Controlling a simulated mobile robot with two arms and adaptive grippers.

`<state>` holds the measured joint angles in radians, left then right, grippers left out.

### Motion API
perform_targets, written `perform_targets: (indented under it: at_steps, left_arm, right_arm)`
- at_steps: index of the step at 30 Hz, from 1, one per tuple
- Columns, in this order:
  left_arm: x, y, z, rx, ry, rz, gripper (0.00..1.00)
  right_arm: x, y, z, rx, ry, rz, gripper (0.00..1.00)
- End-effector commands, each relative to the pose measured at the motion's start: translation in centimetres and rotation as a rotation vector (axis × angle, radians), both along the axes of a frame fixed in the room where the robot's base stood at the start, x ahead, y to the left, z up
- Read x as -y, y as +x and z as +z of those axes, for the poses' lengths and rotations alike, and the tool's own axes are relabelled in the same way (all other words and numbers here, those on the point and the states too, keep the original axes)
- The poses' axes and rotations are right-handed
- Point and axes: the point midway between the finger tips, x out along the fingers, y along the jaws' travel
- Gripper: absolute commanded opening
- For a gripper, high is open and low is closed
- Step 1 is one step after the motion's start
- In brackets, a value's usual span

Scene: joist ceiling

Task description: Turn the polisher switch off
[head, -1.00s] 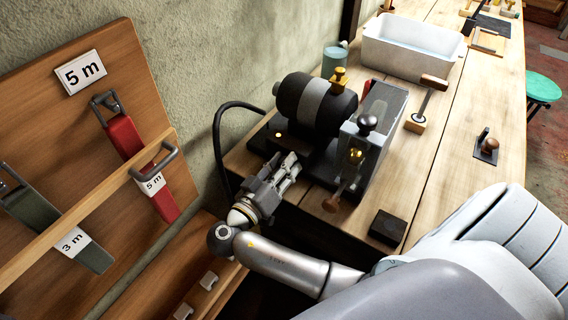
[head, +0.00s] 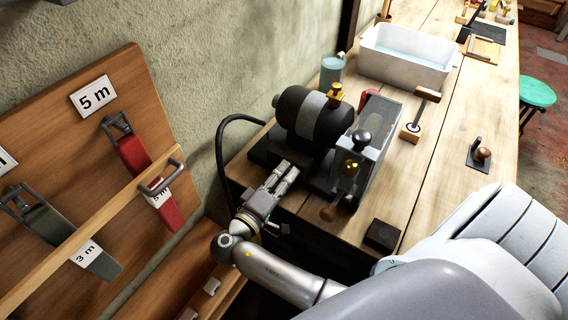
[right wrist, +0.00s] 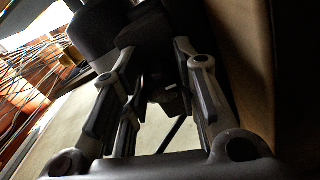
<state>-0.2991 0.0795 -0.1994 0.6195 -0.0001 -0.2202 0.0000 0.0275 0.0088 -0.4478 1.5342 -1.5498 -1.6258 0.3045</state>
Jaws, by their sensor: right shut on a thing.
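The polisher (head: 315,117) is a dark rounded motor with a grey band, standing on a black base at the near left end of the bench. My right gripper (head: 287,168) reaches the front of that base from below. It is shut on the polisher switch, a small dark part mostly hidden by the fingers. In the right wrist view the fingers (right wrist: 160,80) stand either side of dark parts, with the dark motor (right wrist: 92,32) beyond; the view is dim. The small lamp on the base shows no glow in the head view. My left gripper is out of view.
A grey box with a black knob (head: 372,125) stands right of the polisher. A black cable (head: 222,150) loops to its left. A black block (head: 382,236) lies near the bench edge. The wooden rack (head: 100,150) with red and green straps is at left.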

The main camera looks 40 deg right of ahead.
Motion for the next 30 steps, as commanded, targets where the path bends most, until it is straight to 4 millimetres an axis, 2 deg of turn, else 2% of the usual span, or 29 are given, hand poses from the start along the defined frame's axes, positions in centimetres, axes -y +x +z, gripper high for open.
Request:
perform_targets:
  at_steps: [18,19,23,24,30]
  left_arm:
    - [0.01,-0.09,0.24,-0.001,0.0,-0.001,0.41]
    - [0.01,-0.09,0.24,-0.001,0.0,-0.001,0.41]
    - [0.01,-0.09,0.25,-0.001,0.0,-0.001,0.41]
    - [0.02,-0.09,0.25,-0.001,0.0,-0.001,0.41]
    - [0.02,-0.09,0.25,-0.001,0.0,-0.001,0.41]
  right_arm:
    - [-0.03,-0.01,-0.04,-0.042,-0.017,0.001,0.05]
    - [-0.03,-0.01,-0.04,-0.042,-0.017,0.001,0.31]
    - [-0.03,-0.01,-0.03,-0.041,-0.017,0.001,0.48]
    - [-0.03,0.0,-0.03,-0.041,-0.017,0.001,0.51]
    - [-0.02,-0.01,-0.01,-0.04,-0.016,0.0,0.51]
